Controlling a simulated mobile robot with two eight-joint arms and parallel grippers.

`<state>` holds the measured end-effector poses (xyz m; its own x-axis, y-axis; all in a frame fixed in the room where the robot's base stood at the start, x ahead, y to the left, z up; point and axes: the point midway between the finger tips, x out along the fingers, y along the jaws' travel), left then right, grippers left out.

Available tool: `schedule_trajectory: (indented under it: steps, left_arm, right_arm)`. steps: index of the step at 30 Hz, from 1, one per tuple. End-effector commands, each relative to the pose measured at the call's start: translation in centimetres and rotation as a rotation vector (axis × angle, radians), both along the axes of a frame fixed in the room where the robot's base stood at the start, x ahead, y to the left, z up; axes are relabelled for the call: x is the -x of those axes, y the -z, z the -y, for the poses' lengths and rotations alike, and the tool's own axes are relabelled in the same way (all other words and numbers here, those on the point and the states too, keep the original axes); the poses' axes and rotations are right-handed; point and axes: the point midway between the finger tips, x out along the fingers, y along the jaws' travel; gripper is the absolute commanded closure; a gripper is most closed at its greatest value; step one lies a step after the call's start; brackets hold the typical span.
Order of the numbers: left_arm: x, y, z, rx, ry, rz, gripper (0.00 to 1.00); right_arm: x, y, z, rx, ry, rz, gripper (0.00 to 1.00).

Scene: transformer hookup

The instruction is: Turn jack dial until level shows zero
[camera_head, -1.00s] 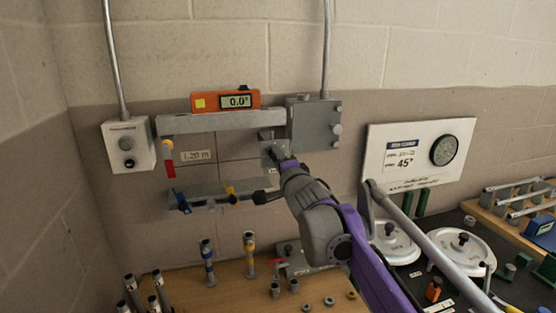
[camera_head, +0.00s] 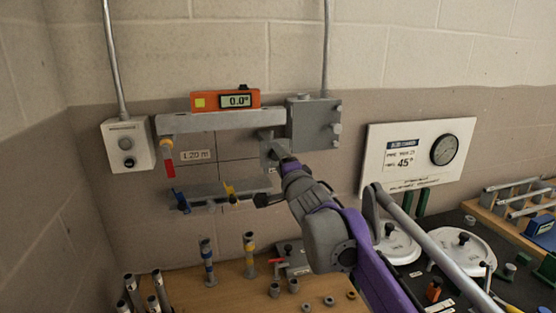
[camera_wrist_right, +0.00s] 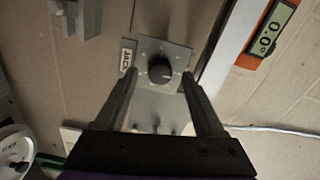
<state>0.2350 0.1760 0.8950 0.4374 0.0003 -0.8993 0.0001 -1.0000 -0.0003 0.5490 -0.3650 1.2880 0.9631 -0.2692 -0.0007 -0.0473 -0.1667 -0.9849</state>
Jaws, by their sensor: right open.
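The orange level (camera_head: 238,100) sits on the grey beam (camera_head: 222,120) on the wall, and its display reads 0.0°. It also shows in the right wrist view (camera_wrist_right: 268,34), upper right. The jack dial (camera_wrist_right: 160,72) is a dark round knob on a grey plate beside a JACK label (camera_wrist_right: 127,57). In the right wrist view my right gripper (camera_wrist_right: 160,80) is open, its two fingers on either side of the dial with gaps between. In the head view my right gripper (camera_head: 268,200) is at the beam's right end, and the dial is hidden. My left gripper is not seen.
A grey box (camera_head: 315,124) is right of the beam. A lower shelf (camera_head: 205,192) holds blue and yellow clamps. A bench (camera_head: 245,285) below carries several posts. A white sign (camera_head: 415,152) and white discs (camera_head: 462,250) are at the right.

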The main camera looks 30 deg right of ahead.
Motion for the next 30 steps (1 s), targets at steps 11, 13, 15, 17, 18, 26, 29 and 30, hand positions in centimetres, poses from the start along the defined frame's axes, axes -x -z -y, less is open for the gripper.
schedule_trajectory:
  steps: [11,13,15,17,18,26,29,30]
  left_arm:
    - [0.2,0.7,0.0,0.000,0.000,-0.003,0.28]
    - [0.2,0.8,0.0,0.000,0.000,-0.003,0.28]
    - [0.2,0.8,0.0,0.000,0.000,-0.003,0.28]
    - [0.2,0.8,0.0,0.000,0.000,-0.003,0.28]
    - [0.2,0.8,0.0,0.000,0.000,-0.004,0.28]
    - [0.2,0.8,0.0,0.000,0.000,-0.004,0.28]
    - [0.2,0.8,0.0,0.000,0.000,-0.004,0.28]
    - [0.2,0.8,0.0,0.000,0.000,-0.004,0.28]
  right_arm:
    - [6.8,0.1,-1.9,0.001,0.001,0.000,0.29]
    - [7.7,0.1,-2.1,0.001,0.001,0.000,0.29]
    - [8.4,0.1,-2.3,0.001,0.001,0.000,0.29]
    - [8.8,0.1,-2.4,0.001,0.001,0.000,0.29]
    - [8.9,0.1,-2.5,0.000,0.001,0.000,0.29]
    - [9.1,0.0,-2.5,0.000,0.000,0.000,0.29]
    - [9.1,0.0,-2.5,0.000,0.000,0.000,0.29]
    - [9.1,0.0,-2.5,0.000,0.000,0.000,0.29]
